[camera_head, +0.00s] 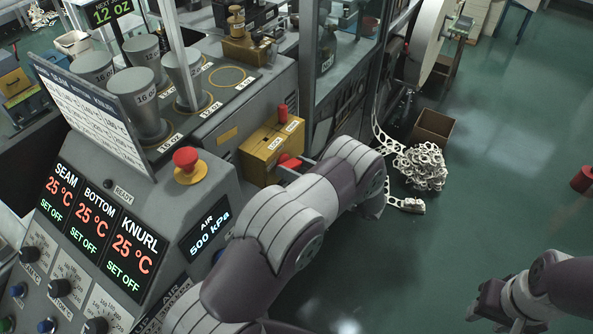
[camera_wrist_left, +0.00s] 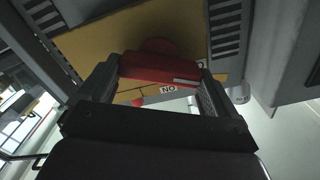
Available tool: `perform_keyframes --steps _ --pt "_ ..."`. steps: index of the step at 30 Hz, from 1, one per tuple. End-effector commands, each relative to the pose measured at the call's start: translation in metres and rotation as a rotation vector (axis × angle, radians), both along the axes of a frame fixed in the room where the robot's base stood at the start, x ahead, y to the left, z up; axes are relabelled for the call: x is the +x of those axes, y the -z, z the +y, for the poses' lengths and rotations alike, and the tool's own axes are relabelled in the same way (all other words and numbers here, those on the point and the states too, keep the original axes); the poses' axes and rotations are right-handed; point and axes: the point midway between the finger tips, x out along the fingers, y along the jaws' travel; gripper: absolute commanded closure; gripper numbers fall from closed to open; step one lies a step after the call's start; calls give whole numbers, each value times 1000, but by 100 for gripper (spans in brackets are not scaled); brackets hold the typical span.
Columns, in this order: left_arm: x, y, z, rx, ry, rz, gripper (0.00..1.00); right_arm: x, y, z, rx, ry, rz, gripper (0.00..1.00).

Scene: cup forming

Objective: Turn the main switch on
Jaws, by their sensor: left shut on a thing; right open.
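The main switch is a yellow box (camera_head: 265,148) on the side of the grey machine, with a red handle (camera_head: 289,161) on its face. My left gripper (camera_head: 297,165) is at this handle, partly hidden by my own wrist. In the left wrist view the red handle (camera_wrist_left: 160,72) lies crosswise between the two fingers of my left gripper (camera_wrist_left: 160,66), which are shut on it. The yellow face (camera_wrist_left: 95,42) is close behind it. A label there is partly covered. My right gripper (camera_head: 488,302) is open and empty over the floor at lower right.
A red mushroom button (camera_head: 186,160) and the temperature display (camera_head: 103,225), reading SET OFF, are on the console left of my arm. Metal cups (camera_head: 141,80) stand behind. A pile of white scrap (camera_head: 420,167) and a cardboard box (camera_head: 433,128) lie on the green floor.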

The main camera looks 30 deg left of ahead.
Motion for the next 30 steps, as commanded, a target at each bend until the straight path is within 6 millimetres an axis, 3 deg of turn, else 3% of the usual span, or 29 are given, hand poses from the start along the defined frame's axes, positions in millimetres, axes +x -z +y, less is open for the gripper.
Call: perform_keyframes --steps 30 --pt "8 -3 0 76 0 904 39 0 6 0 0 0 0 57"
